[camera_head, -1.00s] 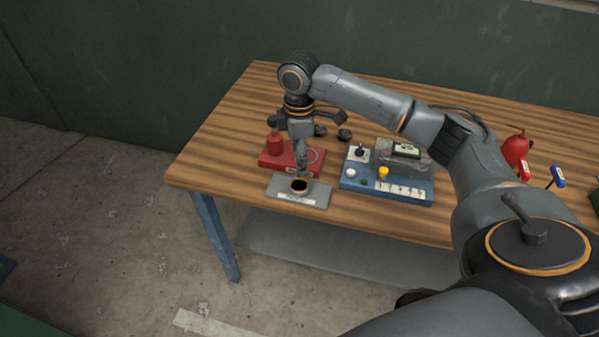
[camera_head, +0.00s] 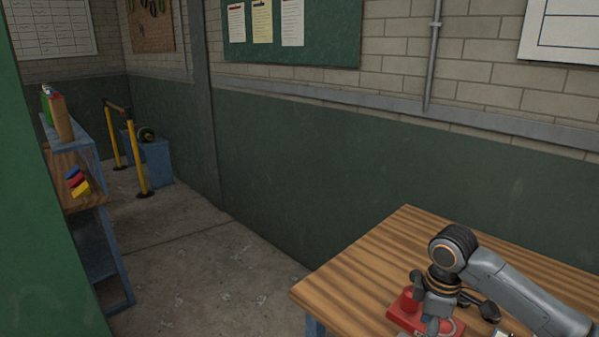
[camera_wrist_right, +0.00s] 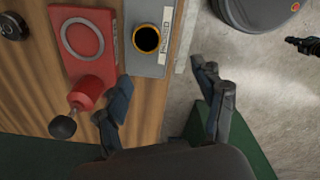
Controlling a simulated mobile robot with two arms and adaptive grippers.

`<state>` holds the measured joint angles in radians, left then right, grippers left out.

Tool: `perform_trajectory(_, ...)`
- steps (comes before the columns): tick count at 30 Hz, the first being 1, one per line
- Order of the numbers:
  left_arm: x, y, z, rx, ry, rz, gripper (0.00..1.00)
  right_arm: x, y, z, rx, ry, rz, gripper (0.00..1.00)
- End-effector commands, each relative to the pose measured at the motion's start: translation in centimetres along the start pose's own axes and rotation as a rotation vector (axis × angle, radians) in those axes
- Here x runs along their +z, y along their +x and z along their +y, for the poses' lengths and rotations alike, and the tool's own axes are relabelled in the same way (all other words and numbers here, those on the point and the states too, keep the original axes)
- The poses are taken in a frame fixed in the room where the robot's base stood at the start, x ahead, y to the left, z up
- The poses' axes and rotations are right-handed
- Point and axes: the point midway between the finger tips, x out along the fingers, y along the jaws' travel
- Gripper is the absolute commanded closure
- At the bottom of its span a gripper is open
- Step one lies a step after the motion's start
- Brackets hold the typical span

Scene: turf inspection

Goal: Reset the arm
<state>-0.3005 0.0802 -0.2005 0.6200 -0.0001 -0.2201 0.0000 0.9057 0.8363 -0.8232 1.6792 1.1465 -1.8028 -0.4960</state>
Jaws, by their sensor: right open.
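My right arm (camera_head: 520,290) reaches in from the right over the wooden table (camera_head: 390,245) in the head view. The other is over the floor beyond the table edge. The grey plate (camera_wrist_right: 148,68) with a dark, brass-rimmed round hole or cup (camera_wrist_right: 147,39) lies just past the fingertips. My left gripper is not in view.
The red fixture also shows in the head view (camera_head: 405,308). A shelf (camera_head: 88,180) with coloured items stands at the left. Yellow posts (camera_head: 140,165) and a blue box (camera_head: 155,162) stand farther back. The floor (camera_head: 215,260) between shelf and table is clear.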

Motion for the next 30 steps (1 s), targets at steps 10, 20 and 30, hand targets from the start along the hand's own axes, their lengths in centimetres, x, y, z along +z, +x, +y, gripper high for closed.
perform_trajectory(10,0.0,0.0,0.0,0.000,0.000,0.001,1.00,-7.7,10.4,-13.2,0.024,0.080,0.187,0.31)
perform_trajectory(20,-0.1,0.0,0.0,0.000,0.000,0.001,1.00,-6.2,12.8,-22.0,0.059,0.493,0.329,0.31)
perform_trajectory(30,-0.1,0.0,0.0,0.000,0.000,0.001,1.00,-0.5,13.0,-25.5,0.123,0.810,0.298,0.31)
